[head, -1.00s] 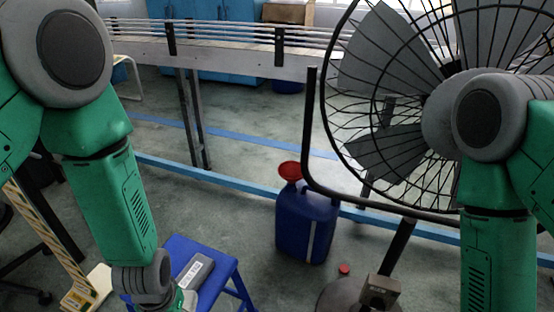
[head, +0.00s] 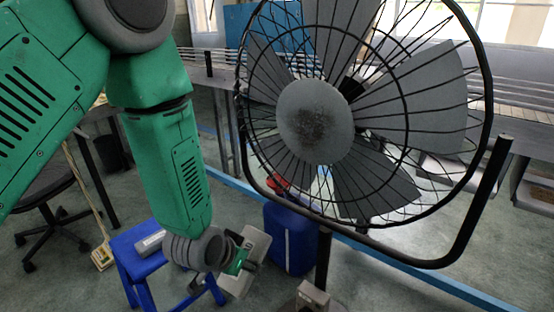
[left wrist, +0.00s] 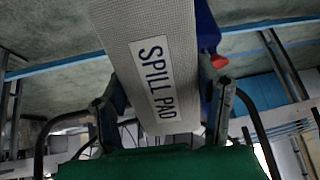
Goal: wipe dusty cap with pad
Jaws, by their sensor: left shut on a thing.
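The dusty cap (head: 316,122) is the round grey hub at the front of the fan, with a dark smudge over its middle and lower part. My left gripper (head: 240,263) is shut on the light grey spill pad (head: 255,248), below and to the left of the cap and apart from it. In the left wrist view the pad (left wrist: 150,50), printed "SPILL PAD", sits between the two fingers of my left gripper (left wrist: 165,95). My right gripper is not in view.
The black wire fan cage (head: 478,100) surrounds the cap. A blue jug (head: 290,240) stands on the floor behind the pad. A blue stool (head: 128,245) with a grey object (head: 150,243) is at the left. A grey box (head: 313,294) is at the fan's base.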

